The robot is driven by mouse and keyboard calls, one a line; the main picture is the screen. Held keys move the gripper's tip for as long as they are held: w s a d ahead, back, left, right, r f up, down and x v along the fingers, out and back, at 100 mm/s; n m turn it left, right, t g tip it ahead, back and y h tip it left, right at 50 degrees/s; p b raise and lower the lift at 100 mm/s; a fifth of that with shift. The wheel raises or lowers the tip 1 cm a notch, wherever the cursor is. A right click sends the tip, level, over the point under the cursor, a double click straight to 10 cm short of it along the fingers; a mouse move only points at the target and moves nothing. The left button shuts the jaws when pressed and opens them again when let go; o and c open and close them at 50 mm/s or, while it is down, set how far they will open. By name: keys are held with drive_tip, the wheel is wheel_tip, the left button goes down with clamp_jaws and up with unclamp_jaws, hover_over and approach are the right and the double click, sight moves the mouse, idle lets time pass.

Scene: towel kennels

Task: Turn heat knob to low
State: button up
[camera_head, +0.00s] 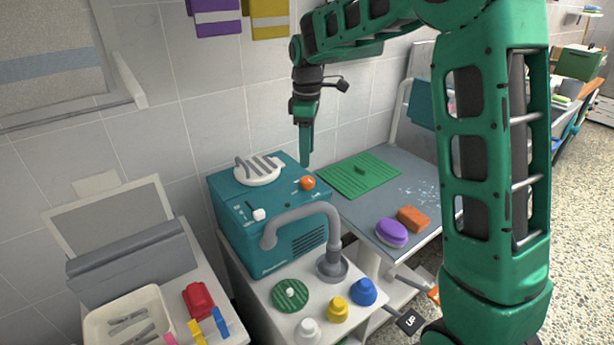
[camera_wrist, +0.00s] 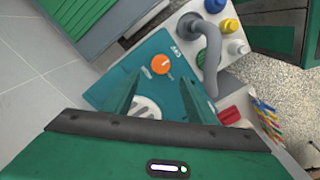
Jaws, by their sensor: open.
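A teal dryer box (camera_head: 269,228) stands on a white cabinet by the tiled wall. An orange round knob (camera_head: 308,183) sits on its top face at the right. It also shows in the wrist view (camera_wrist: 161,65) with a pale pointer mark and lettering beside it, too small to read surely. A white slotted vent (camera_head: 258,172) is on the top at the back left, and a small white knob (camera_head: 259,214) is on the front. My gripper (camera_head: 306,163) points down just above the orange knob, apart from it. Its two green fingers (camera_wrist: 155,98) are spread and empty.
A grey table (camera_head: 414,188) at right holds a green mat (camera_head: 358,174), a purple brush (camera_head: 391,232) and an orange sponge (camera_head: 413,218).

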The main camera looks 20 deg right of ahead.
sight(307, 179)
wheel_tip(307, 179, down, 9)
drive_tip(key=shift+r, duration=0.15)
idle(0.4)
drive_tip(key=c, duration=1)
